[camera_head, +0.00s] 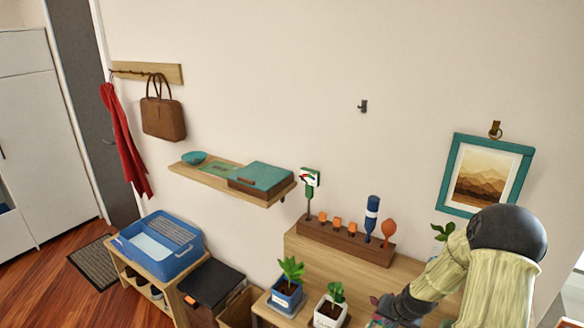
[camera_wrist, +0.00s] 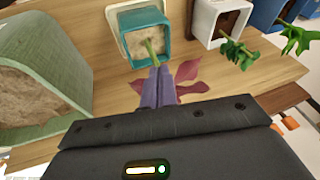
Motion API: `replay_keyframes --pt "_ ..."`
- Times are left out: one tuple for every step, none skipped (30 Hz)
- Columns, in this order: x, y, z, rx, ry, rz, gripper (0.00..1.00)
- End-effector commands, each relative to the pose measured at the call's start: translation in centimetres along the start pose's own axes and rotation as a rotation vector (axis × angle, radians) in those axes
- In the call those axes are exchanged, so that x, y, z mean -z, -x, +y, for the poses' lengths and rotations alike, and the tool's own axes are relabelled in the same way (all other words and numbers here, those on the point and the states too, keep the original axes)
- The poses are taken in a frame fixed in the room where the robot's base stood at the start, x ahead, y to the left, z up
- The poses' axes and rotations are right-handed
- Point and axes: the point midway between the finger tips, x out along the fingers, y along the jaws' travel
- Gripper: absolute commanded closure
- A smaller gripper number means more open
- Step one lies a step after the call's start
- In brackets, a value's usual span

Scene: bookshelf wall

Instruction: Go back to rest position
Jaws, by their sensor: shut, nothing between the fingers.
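My gripper (camera_wrist: 155,72) shows in the wrist view with its two fingers together and nothing between them. Its tips are close to the green stem of a red-leaved plant (camera_wrist: 190,76) in a teal square pot (camera_wrist: 136,34). I cannot tell whether they touch. In the head view my arm reaches down at the lower right, and the gripper itself is not clearly visible there.
A white pot (camera_wrist: 217,19) and a blue pot (camera_head: 287,299) with green plants stand beside it. A green planter (camera_wrist: 40,90) is close on the left. A tool rack (camera_head: 345,243), a wall shelf (camera_head: 230,182) and a teal picture frame (camera_head: 487,178) are nearby. The upper wall is mostly clear.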

Motion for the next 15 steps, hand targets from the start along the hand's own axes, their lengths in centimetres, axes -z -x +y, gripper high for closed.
replay_keyframes --pt "-0.4 1.3 -1.0 -0.012 0.038 -0.005 1.00" --pt "-0.7 2.0 -1.4 -0.021 0.059 -0.011 1.00" --pt "-1.2 3.1 -2.0 -0.033 0.090 -0.019 1.00" --pt "-1.6 3.9 -2.5 -0.041 0.111 -0.025 1.00" --pt "-2.0 4.8 -2.9 -0.050 0.133 -0.031 1.00" --pt "-2.7 5.9 -3.5 -0.061 0.161 -0.038 1.00" --pt "-3.1 6.7 -3.9 -0.068 0.182 -0.044 1.00" --pt "-3.6 7.5 -4.2 -0.076 0.202 -0.049 1.00" --pt "-4.3 8.7 -4.7 -0.085 0.227 -0.056 1.00" --pt "-4.8 9.5 -5.1 -0.090 0.246 -0.060 1.00" --pt "-5.4 10.3 -5.4 -0.097 0.265 -0.066 1.00" --pt "-6.1 11.4 -5.8 -0.103 0.288 -0.071 1.00" --pt "-6.8 12.2 -6.1 -0.107 0.305 -0.076 1.00" --pt "-7.3 12.9 -6.4 -0.111 0.322 -0.080 1.00" --pt "-8.2 14.0 -6.7 -0.115 0.344 -0.086 1.00"
